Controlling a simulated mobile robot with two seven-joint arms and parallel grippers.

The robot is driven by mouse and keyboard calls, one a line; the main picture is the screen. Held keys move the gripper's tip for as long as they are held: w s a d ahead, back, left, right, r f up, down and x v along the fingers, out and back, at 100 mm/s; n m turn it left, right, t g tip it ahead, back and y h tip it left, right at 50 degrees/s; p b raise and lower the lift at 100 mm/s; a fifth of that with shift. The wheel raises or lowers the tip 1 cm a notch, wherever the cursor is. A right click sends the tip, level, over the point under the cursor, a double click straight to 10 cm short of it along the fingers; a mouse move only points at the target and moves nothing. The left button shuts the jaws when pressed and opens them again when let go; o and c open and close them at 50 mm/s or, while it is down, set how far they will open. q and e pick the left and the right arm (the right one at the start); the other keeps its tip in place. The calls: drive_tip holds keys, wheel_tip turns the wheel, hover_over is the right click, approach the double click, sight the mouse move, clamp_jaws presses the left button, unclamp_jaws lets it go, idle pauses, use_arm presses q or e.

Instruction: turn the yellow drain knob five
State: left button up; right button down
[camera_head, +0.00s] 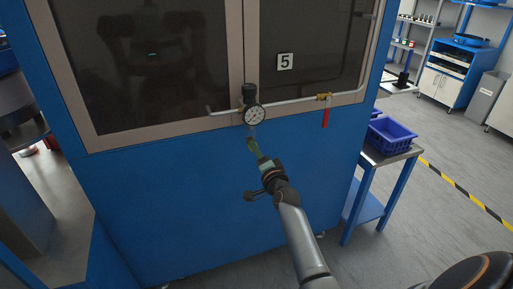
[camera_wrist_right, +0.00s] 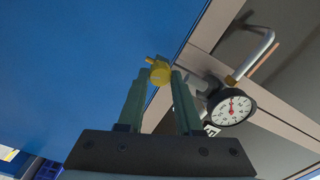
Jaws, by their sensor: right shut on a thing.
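The yellow drain knob (camera_wrist_right: 160,74) sits below the pressure gauge in the right wrist view, between the tips of my right gripper's two green fingers. My right gripper (camera_wrist_right: 158,88) is shut on the knob. In the head view the right gripper (camera_head: 252,148) reaches up to the underside of the gauge assembly, and its fingers mostly hide the knob. The round white-faced gauge (camera_head: 254,114) hangs on the pipe just above; it also shows in the right wrist view (camera_wrist_right: 231,107). My left gripper is not in view.
The blue machine cabinet (camera_head: 200,200) with dark windows and a number 5 label (camera_head: 285,61) stands directly ahead. A valve with a red handle (camera_head: 326,117) hangs on the pipe to the right. A side table with a blue bin (camera_head: 389,136) stands further right.

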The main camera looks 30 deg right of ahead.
use_arm(q)
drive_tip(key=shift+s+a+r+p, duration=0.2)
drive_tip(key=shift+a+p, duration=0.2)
drive_tip(key=shift+p, duration=0.05)
use_arm(e)
drive_tip(key=shift+m, duration=2.1)
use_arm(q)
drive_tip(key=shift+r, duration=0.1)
use_arm(e)
drive_tip(key=c, duration=0.6)
unclamp_jaws()
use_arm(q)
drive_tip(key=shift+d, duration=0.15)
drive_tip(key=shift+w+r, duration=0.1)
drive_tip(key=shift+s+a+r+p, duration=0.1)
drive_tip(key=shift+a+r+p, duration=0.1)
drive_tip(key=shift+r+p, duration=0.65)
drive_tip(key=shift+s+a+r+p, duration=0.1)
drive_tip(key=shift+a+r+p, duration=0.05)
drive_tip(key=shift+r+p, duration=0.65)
use_arm(e)
drive_tip(key=shift+v, duration=6.2)
